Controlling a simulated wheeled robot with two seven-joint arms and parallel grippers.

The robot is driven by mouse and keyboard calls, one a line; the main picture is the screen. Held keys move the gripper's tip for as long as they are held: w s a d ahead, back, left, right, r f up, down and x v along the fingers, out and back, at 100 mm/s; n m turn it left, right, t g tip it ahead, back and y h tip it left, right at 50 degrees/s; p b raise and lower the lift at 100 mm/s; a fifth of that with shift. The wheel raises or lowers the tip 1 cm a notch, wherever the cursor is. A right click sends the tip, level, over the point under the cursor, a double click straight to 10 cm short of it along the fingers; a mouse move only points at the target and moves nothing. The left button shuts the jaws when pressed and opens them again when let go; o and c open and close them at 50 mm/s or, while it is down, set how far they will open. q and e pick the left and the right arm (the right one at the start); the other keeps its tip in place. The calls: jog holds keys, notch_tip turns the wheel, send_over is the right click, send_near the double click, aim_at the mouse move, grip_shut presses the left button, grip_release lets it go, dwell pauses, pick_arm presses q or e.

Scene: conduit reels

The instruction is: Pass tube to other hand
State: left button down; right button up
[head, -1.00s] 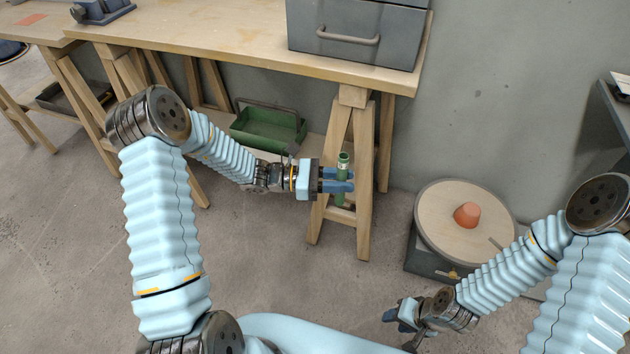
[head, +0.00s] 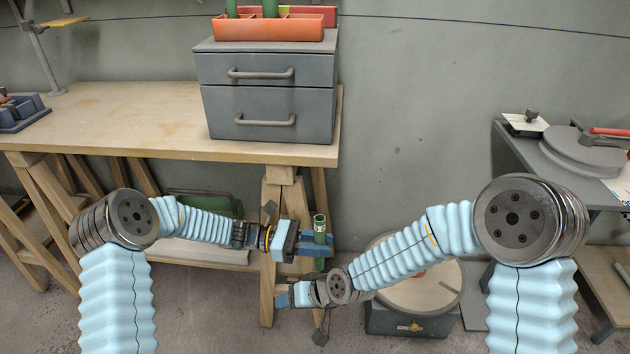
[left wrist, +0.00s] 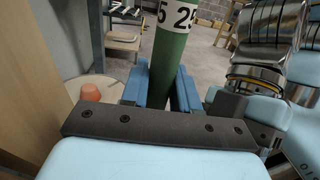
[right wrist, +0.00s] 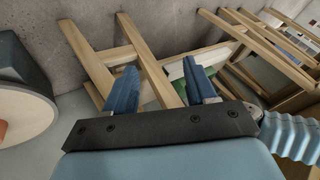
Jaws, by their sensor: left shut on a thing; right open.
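The green tube (head: 320,223) stands roughly upright in my left gripper (head: 318,244), held in front of the bench's right trestle. In the left wrist view the tube (left wrist: 168,62) shows a white band with dark digits between the two blue fingers, which are shut on it. My right gripper (head: 281,299) is below and slightly left of the left gripper in the head view, pointing left. In the right wrist view its blue fingers (right wrist: 162,84) are apart with nothing between them; the tube does not show there.
A workbench (head: 120,115) carries a grey drawer cabinet (head: 265,100) with an orange tray (head: 262,32) holding green tubes. A round wooden disc on a grey base (head: 405,318) stands low behind my right forearm. A dark table (head: 545,165) is at the right.

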jog(key=a+r+n+y, duration=0.1)
jog(key=a+r+n, duration=0.1)
jog(key=a+r, duration=0.7)
notch_tip(320, 180, up, 19)
jog(key=m+g+h, duration=0.3)
jog(key=h, duration=0.5)
send_over(316, 219)
notch_tip(316, 219, down, 12)
jog(key=shift+r, duration=0.15)
jog(key=shift+c, duration=0.5)
